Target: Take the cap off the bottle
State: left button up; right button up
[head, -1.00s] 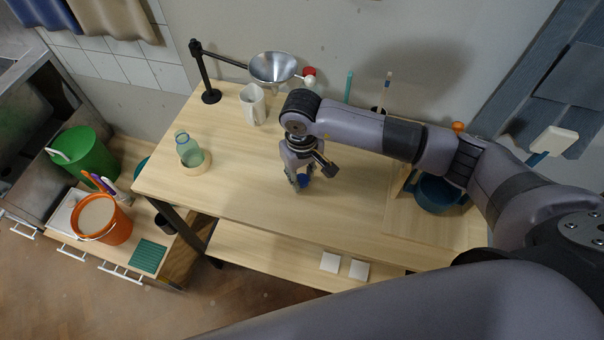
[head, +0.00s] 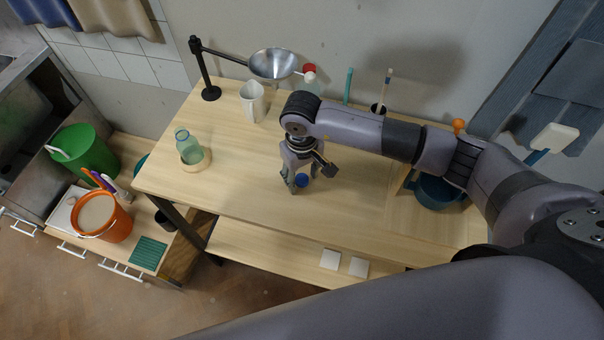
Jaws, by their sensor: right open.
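The bottle (head: 188,150) is clear and greenish. It stands upright in a round wooden holder (head: 197,164) on the left of the table, with a blue band at its neck and no cap seen on it. A blue cap (head: 301,180) is at the tabletop in the middle of the table, partly hidden by my right gripper. My right gripper (head: 301,186) is open and points down, with its fingers around the cap. Whether the fingertips still touch the cap cannot be told. My left gripper is not in view.
A metal funnel (head: 274,64) on a black stand and a white jug (head: 253,102) are at the back. A red-capped bottle (head: 311,82) stands behind my right arm. A blue pot (head: 437,192) is at the right. The table between bottle and gripper is clear.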

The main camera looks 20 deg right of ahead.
aim_at(302, 178)
jog(key=shift+r, duration=0.1)
jog(key=shift+r, duration=0.2)
notch_tip(302, 178, up, 12)
jog(key=b, duration=0.4)
jog(key=shift+f, duration=0.15)
